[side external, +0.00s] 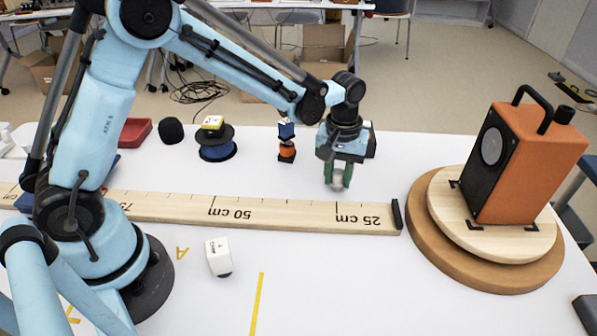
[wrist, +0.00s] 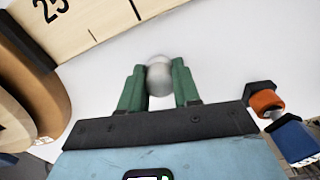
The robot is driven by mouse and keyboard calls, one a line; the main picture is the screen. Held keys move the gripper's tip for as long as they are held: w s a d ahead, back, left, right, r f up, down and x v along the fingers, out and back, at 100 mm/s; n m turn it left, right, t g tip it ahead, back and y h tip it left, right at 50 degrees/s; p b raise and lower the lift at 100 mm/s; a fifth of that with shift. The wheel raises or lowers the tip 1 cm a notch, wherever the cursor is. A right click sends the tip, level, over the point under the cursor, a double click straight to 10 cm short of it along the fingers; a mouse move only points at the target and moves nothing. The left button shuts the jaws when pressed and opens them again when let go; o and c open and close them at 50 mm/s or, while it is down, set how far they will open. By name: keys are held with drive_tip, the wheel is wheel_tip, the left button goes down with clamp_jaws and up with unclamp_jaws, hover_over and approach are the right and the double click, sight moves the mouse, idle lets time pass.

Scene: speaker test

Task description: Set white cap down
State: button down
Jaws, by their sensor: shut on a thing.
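My gripper (side external: 338,178) points down over the white table, just behind the 25 cm end of the wooden ruler. Its green fingers are shut on a small, rounded, whitish thing, which I take for the white cap (wrist: 158,78). In the wrist view the cap sits between the fingertips of my gripper (wrist: 158,85). In the side view the fingers partly hide it. I cannot tell whether the cap touches the table.
The wooden ruler (side external: 165,207) crosses the table. An orange speaker (side external: 540,165) stands on a round wooden turntable (side external: 425,225) at right. A small orange-and-blue stack (side external: 286,150) stands left of my gripper. A white block (side external: 218,255) lies in front of the ruler.

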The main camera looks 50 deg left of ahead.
drive_tip(key=shift+r, duration=0.1)
drive_tip(key=shift+r, duration=0.5)
drive_tip(key=r, duration=0.2)
drive_tip(key=s+d+r, duration=0.1)
drive_tip(key=shift+r, duration=0.4)
drive_tip(key=s+d+r, duration=0.6)
drive_tip(key=d, duration=0.2)
drive_tip(key=s+d+m, duration=0.5)
drive_tip(key=s+d, duration=1)
drive_tip(key=s, duration=0.4)
drive_tip(key=w+a+f, duration=0.1)
drive_tip(key=w+f, duration=0.1)
drive_tip(key=w, duration=0.1)
drive_tip(key=w+a+f, duration=0.1)
drive_tip(key=w+f, duration=0.1)
drive_tip(key=w, duration=0.2)
drive_tip(key=w+a+f, duration=0.1)
drive_tip(key=w+f, duration=0.1)
drive_tip(key=w, duration=0.1)
drive_tip(key=shift+w+f, duration=0.3)
drive_tip(key=shift+f, duration=2.1)
